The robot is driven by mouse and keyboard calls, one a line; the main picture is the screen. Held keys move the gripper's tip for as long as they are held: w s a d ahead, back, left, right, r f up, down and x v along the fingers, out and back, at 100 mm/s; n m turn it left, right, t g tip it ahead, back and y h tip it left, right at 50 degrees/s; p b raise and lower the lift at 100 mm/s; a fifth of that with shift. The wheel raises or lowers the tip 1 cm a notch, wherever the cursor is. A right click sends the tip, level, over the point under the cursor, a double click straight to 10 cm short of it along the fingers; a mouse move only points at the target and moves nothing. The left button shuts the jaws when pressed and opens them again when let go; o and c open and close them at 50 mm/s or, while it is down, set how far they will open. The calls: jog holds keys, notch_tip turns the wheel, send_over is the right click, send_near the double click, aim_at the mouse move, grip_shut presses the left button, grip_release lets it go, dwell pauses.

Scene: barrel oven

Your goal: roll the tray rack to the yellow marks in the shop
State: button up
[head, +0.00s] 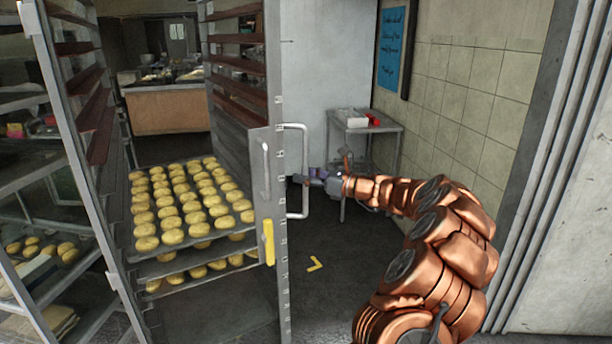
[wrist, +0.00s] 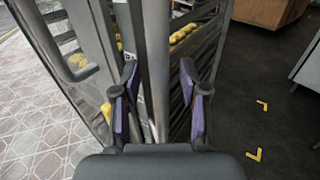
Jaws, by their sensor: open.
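The tall metal tray rack (head: 278,200) stands at left centre in the head view, loaded with trays of yellow buns (head: 185,205). A vertical bar handle (head: 304,150) sticks out from its right side. My gripper (head: 309,180) is at that handle. In the wrist view, my gripper (wrist: 158,85) is open, with one purple-padded finger on each side of the handle bar (wrist: 156,40). Gaps show between the pads and the bar. A yellow corner mark (head: 315,264) lies on the dark floor right of the rack. Two yellow marks (wrist: 255,154) show in the wrist view.
A second handle (head: 265,170) and a yellow latch (head: 268,242) are on the rack's front edge. A small metal table (head: 365,125) stands by the tiled wall. A wooden counter (head: 170,112) is farther back. Shelves with baked goods (head: 45,255) stand left. Dark floor right of the rack is open.

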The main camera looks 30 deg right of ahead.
grip_shut()
dwell(0.3)
dwell(0.4)
